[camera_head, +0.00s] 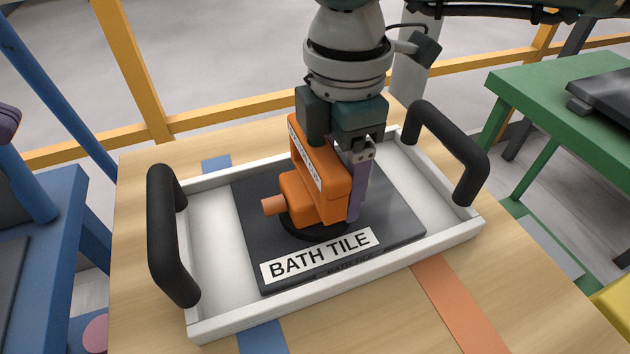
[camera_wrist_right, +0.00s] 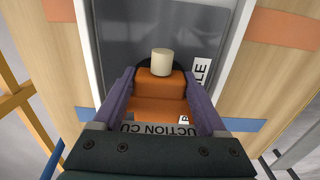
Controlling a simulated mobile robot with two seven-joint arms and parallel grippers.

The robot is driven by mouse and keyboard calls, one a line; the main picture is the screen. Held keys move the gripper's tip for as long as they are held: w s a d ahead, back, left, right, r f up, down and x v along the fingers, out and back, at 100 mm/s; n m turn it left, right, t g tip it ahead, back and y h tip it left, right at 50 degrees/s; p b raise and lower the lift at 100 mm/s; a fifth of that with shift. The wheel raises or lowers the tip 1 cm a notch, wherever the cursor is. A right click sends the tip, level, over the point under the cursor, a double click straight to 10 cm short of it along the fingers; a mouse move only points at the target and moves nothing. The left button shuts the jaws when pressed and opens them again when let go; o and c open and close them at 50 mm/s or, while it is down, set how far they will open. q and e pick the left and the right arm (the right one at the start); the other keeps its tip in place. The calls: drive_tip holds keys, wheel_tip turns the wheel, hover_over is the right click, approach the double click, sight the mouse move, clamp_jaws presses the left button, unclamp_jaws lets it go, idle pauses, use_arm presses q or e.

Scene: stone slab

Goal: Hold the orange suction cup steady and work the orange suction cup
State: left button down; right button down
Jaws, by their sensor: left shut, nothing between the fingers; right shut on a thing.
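The orange suction cup (camera_head: 314,188) stands upright on the dark bath tile (camera_head: 392,208), its black base on the tile. My right gripper (camera_head: 345,190) comes down from above and is shut on its handle. In the right wrist view the two purple fingers (camera_wrist_right: 160,100) flank the orange body (camera_wrist_right: 160,84), and a cream knob (camera_wrist_right: 161,62) sticks out on one side. Part of the handle is hidden behind the fingers. My left gripper (camera_head: 8,124) shows only as a dark purple piece at the left edge, shut and away from the cup.
The tile lies in a white tray (camera_head: 208,228) with tall black handles (camera_head: 166,235) at both ends. The tray rests on a wooden table (camera_head: 140,285) with blue and orange strips. A yellow rail (camera_head: 230,113) runs behind; a green table (camera_head: 545,95) stands right.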

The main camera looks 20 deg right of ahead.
unclamp_jaws()
drive_tip(key=shift+r, duration=0.1)
wheel_tip(320, 180, up, 12)
idle(0.6)
idle(0.4)
